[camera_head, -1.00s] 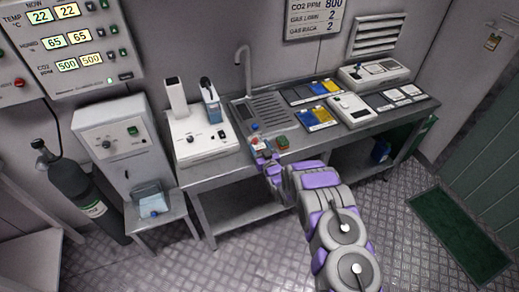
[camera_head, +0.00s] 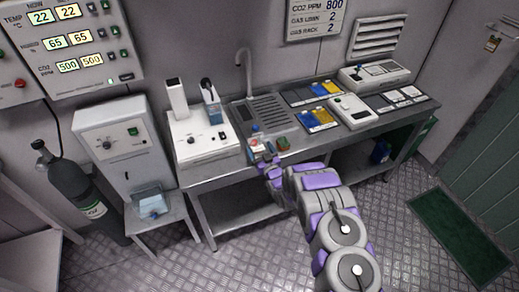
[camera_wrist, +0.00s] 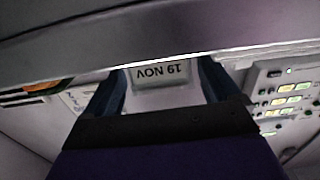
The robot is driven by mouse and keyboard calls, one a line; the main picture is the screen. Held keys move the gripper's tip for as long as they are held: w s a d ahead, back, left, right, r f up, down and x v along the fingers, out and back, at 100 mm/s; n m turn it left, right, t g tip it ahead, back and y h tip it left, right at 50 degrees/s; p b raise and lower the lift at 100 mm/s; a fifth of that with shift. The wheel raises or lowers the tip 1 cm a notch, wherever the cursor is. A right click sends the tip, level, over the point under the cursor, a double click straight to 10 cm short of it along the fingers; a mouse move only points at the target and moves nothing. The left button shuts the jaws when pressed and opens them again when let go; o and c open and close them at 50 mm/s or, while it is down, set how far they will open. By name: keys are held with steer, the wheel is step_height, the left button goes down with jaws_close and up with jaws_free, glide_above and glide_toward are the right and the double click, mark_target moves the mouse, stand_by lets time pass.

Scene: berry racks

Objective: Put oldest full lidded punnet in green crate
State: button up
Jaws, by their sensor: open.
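My gripper (camera_head: 262,152) is at the front edge of the metal bench, near the sink. In the wrist view its two dark fingers (camera_wrist: 160,85) are spread, with no punnet visible between them. Beyond them is a pale label (camera_wrist: 157,73) reading "19 NOV" upside down; I cannot tell what it is fixed to. A small red and green item (camera_head: 283,143) lies just right of my gripper, too small to identify. A clear container with something blue (camera_head: 152,203) stands on the low side table. A green box-like shape (camera_head: 424,132), possibly the green crate, is partly hidden under the bench's right end.
The bench carries a white device (camera_head: 203,138) on the left, a tap (camera_head: 244,75), blue and yellow pads (camera_head: 318,118) and a white instrument (camera_head: 352,110). A gas cylinder (camera_head: 75,185) stands at left. The floor in front is open, with a green mat (camera_head: 459,236) at right.

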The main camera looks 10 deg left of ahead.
steer(key=p+v, duration=0.1)
steer(key=v, duration=1)
steer(key=shift+p, duration=0.3)
steer(key=shift+r, duration=0.1)
